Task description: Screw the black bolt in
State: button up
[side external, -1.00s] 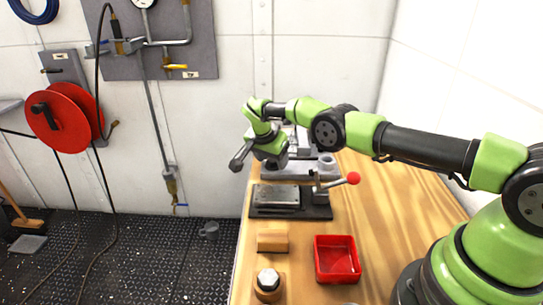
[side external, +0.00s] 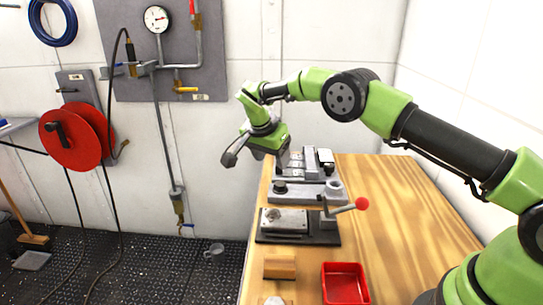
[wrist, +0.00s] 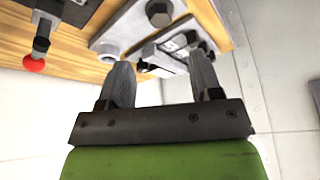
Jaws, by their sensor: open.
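The black bolt (side external: 280,187) stands on the left part of a grey plate fixture (side external: 305,196) on the bench. My gripper (side external: 258,155) is above and to the left of the fixture, tilted, apart from the bolt. In the wrist view its two fingers are spread with nothing held between them (wrist: 162,80). I cannot tell whether the bolt is seated in a hole.
A vise-like block with a red-knobbed lever (side external: 362,203) stands nearer the camera. Labelled grey blocks (side external: 297,160) are behind the plate. A wooden block (side external: 280,267) and red tray (side external: 345,284) are in front. The bench's right side is clear.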

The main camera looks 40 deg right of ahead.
aim_at(281, 184)
jog(key=s+d+n+t+y, duration=0.3)
jog(key=n, duration=0.9)
jog(key=x, duration=1)
jog(key=c, duration=0.9)
